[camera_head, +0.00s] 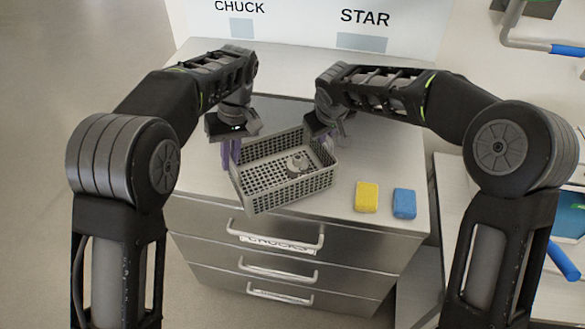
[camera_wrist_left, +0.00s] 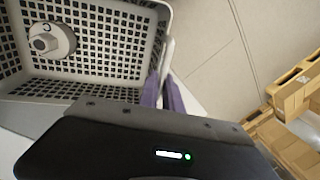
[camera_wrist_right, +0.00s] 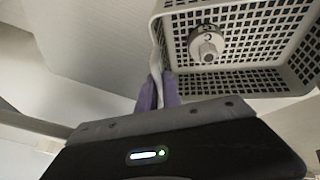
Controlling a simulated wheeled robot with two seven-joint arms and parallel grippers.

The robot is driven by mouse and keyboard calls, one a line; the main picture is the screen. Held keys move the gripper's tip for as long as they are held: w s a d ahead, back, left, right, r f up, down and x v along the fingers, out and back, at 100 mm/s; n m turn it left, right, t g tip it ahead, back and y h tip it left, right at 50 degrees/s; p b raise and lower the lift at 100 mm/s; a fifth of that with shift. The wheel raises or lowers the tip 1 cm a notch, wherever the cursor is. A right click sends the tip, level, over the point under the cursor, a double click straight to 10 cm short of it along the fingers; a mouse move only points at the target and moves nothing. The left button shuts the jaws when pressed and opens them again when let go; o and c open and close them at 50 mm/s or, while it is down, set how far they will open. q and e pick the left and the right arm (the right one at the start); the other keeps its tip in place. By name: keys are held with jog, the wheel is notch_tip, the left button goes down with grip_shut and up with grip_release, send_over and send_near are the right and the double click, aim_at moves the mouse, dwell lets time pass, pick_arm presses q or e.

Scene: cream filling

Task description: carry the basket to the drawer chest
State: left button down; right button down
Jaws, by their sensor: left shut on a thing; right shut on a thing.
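The grey mesh basket (camera_head: 290,193) is over the top of the metal drawer chest (camera_head: 400,225), slightly turned. I cannot tell whether it rests on the top or hangs just above it. A round grey metal part (camera_head: 297,164) marked C lies inside it. My left gripper (camera_head: 230,155) is shut on the basket's left end, its purple fingers on the wall in the left wrist view (camera_wrist_left: 165,92). My right gripper (camera_head: 325,140) is shut on the other end, at the back right. Its purple fingers show in the right wrist view (camera_wrist_right: 158,92).
A yellow block (camera_head: 367,197) and a blue block (camera_head: 404,203) lie on the chest top right of the basket. A back panel reads CHUCK and STAR (camera_head: 365,17). The top drawer is labelled CHUCKS (camera_head: 275,242). Several drawers appear closed. Wooden pallets (camera_wrist_left: 295,110) stand on the floor.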

pick_arm(q)
jog(key=shift+w+d, duration=0.15)
jog(key=shift+w, duration=0.2)
pick_arm(e)
jog(key=shift+w+d+r, duration=0.15)
jog(key=shift+w+d, duration=0.05)
jog(key=shift+w, duration=0.1)
pick_arm(q)
jog(key=shift+r, duration=0.15)
